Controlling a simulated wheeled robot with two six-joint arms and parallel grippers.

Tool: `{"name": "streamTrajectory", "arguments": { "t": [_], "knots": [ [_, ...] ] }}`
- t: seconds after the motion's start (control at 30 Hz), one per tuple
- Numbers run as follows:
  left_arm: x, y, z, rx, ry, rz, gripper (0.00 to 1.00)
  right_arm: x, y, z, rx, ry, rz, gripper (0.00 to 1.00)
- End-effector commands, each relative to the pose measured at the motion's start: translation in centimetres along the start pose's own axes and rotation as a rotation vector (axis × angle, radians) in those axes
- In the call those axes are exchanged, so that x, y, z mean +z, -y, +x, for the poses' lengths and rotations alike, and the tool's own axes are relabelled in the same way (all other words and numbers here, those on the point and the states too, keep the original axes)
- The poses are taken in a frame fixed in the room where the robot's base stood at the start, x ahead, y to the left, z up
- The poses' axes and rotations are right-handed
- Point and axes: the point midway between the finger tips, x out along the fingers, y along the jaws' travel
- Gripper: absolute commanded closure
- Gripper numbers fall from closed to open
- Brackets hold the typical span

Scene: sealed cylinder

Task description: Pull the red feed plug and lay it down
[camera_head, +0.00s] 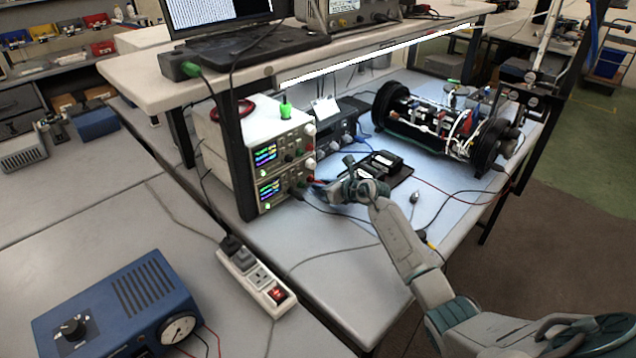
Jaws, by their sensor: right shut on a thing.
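My right gripper (320,189) is shut at the front of the lower of two stacked white bench power supplies (283,184). It is at the right end of that panel, by the output sockets. The red feed plug (311,180) shows only as a small bit of red at the fingertips, mostly hidden by them. I cannot tell whether it is still in its socket. My right arm reaches in from the lower right. My left gripper is out of view.
A black tray (402,180) lies just right of my gripper. An open cylinder assembly (440,125) with black end rings stands behind. A power strip (256,281) lies in front. The bench's front right is mostly clear.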

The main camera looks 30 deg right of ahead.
Motion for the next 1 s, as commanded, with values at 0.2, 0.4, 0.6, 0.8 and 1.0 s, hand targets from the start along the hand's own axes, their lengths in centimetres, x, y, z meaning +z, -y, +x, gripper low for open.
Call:
{"name": "streamTrajectory", "arguments": {
  "t": [0.2,0.4,0.6,0.8,1.0],
  "knots": [
    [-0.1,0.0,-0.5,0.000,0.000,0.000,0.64,-0.3,0.0,-0.9,0.000,-0.001,-0.001,1.00],
    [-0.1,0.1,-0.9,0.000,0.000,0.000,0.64,-0.6,0.0,-1.6,0.000,-0.002,0.000,1.00],
    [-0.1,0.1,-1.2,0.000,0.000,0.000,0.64,-0.9,0.0,-2.4,-0.001,0.000,-0.001,1.00],
    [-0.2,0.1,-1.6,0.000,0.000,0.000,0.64,-1.2,0.0,-3.1,-0.001,-0.001,-0.001,1.00],
    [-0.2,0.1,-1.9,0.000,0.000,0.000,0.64,-1.6,0.0,-3.9,0.000,-0.001,-0.001,1.00]
  ]
}}
